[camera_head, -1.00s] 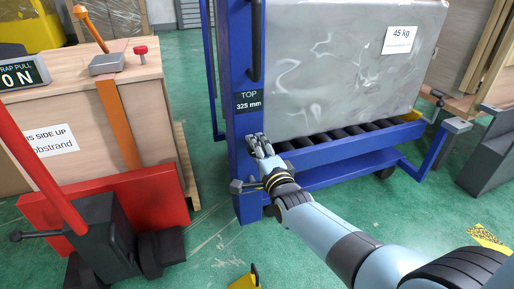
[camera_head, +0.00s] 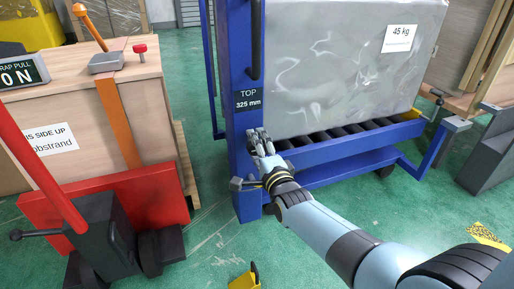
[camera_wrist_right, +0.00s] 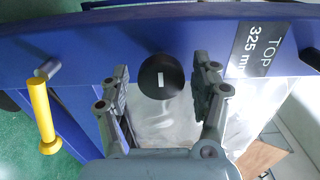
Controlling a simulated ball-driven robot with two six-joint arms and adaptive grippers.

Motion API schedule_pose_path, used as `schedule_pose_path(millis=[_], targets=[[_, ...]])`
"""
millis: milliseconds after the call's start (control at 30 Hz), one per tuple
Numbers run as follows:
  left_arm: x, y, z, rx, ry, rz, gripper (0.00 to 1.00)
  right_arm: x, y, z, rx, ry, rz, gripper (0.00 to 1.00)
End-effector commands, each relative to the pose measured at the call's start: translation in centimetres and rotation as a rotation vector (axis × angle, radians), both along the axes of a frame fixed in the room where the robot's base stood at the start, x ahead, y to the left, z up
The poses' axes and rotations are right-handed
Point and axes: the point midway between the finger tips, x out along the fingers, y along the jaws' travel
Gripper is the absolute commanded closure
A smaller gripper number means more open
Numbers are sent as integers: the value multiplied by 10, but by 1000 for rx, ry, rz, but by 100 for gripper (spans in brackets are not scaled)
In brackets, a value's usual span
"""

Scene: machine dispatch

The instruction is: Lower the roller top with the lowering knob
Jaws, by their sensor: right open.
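The blue roller-top cart's post (camera_head: 247,60) carries a label reading TOP 325 mm (camera_head: 248,100), which also shows in the right wrist view (camera_wrist_right: 264,48). The roller top (camera_head: 370,138) bears a large grey wrapped block marked 45 kg (camera_head: 345,65). In the right wrist view a round black knob (camera_wrist_right: 160,76) with a white mark sits on the blue post. My right gripper (camera_head: 260,137) is open at the post below the label. Its fingers (camera_wrist_right: 162,95) stand on either side of the knob, apart from it. In the head view the gripper hides the knob. My left gripper is out of view.
A yellow-handled crank (camera_wrist_right: 42,115) sits beside the knob. A wooden crate (camera_head: 100,115) and a red pallet truck (camera_head: 125,200) stand to the left. A yellow object (camera_head: 244,281) lies low in front. Green floor (camera_head: 205,240) is clear between truck and cart.

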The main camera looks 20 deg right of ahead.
Motion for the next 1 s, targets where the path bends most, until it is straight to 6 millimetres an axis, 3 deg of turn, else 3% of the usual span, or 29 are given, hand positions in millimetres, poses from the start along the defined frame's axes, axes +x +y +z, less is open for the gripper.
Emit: schedule_pose_path(millis=[267,700,1000], targets=[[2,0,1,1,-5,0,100,-11,0,-1,-1,0,0,36],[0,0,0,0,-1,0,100,-101,-4,0,0,1,-1,36],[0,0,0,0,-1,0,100,-120,-4,0,-1,0,0,36]])
